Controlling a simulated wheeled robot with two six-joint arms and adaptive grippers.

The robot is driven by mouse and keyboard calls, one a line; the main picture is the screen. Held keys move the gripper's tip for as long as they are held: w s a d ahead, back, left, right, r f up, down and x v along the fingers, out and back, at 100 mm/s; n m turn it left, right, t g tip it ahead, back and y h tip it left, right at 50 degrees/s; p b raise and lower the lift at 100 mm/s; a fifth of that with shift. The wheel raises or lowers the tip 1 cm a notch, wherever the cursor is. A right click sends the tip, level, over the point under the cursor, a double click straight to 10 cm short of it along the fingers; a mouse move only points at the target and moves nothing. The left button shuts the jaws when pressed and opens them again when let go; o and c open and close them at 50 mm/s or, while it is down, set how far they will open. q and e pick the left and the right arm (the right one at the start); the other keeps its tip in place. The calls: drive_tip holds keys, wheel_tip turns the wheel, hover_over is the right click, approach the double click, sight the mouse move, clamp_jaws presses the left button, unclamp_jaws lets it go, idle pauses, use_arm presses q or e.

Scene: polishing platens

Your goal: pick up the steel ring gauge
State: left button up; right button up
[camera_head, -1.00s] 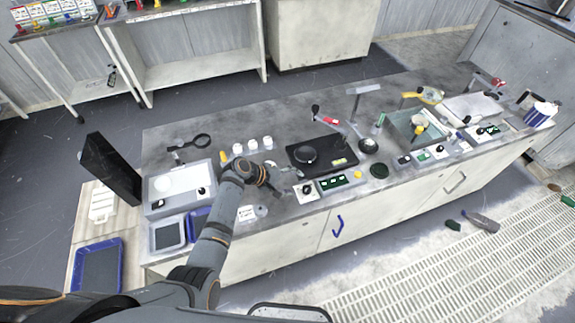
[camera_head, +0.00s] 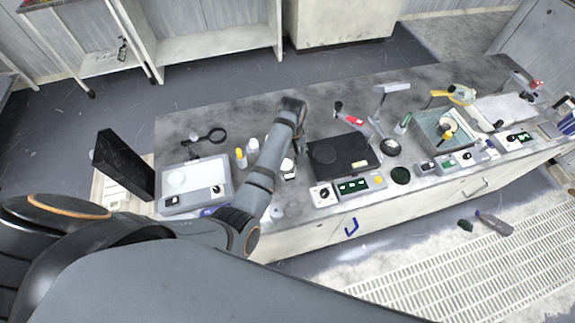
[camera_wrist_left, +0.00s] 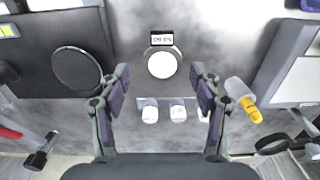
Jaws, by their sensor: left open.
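I cannot identify the steel ring gauge for sure. In the left wrist view, a round pale-faced thing with a dark rim (camera_wrist_left: 162,65) lies on the bench beside a small black-framed panel with characters (camera_wrist_left: 162,38). It lies ahead of and between my left gripper's fingers, apart from them. My left gripper (camera_wrist_left: 160,85) is open and empty. A small grey disc (camera_head: 277,212) lies near the bench's front edge. My right gripper is not in view.
White jars (camera_wrist_left: 178,112) and a yellow-capped bottle (camera_wrist_left: 240,95) stand close to the fingers. A black platen unit (camera_head: 342,155) is to the right. A pale instrument (camera_head: 195,185) and a tall black panel (camera_head: 122,163) are to the left.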

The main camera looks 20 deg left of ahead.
use_arm(q)
hover_over(289, 175)
drive_tip(key=f, duration=0.4)
drive_tip(key=shift+d+f, duration=0.2)
drive_tip(key=shift+f, duration=0.2)
drive_tip(key=shift+w+f, duration=0.1)
drive_tip(key=shift+f, duration=0.2)
drive_tip(key=f, duration=0.4)
drive_tip(key=shift+s+a+p, duration=0.15)
drive_tip(key=shift+s+p, duration=0.05)
drive_tip(key=shift+p, duration=0.15)
drive_tip(key=shift+f, duration=0.45)
clamp_jaws()
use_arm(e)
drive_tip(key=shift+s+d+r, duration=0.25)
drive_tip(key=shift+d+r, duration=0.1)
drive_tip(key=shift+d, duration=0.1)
use_arm(q)
drive_tip(key=shift+r, duration=0.2)
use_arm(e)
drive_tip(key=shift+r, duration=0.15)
